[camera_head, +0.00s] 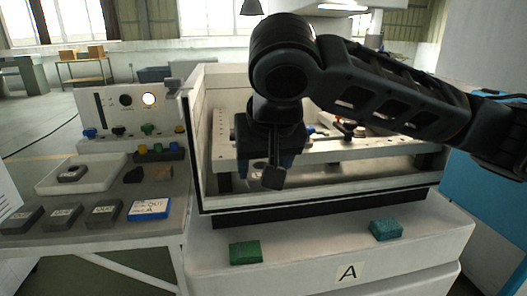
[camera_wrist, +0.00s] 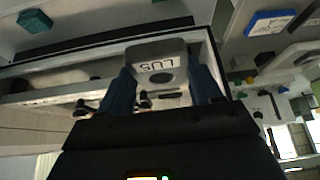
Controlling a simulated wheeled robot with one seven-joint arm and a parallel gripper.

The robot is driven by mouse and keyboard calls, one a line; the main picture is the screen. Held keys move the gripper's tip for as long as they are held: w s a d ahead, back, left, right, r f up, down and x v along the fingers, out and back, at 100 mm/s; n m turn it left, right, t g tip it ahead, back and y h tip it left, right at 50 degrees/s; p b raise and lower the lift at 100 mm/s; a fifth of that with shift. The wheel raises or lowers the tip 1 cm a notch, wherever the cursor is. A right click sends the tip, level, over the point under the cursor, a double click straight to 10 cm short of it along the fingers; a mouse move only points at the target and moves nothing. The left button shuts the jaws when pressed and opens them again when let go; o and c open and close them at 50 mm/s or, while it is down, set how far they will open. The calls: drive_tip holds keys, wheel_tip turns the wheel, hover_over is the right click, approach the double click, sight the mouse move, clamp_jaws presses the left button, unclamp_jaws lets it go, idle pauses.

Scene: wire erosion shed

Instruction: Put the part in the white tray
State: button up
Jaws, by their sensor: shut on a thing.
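My gripper (camera_head: 270,168) hangs over the open work bay of the machine labelled A. In the wrist view its two blue fingers (camera_wrist: 160,82) are shut on a grey block-like part (camera_wrist: 157,58) with a pale label and a round dark spot. The part also shows as a small dark piece under the gripper in the head view (camera_head: 273,179). The white tray (camera_head: 52,184) lies on the side bench at the left, well away from my gripper.
The machine's pale bay wall (camera_head: 200,130) stands between my gripper and the bench. Two green blocks (camera_head: 245,252) (camera_head: 386,229) rest on the machine's front ledge. A control box (camera_head: 128,110) stands behind the tray.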

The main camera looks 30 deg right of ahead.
wheel_tip(320, 180, down, 33)
drive_tip(key=s+n+y, duration=0.1)
drive_tip(key=n, duration=0.2)
drive_tip(key=shift+s+d+f+y, duration=0.15)
drive_tip(key=shift+s+f+y, duration=0.05)
drive_tip(key=shift+y, duration=0.2)
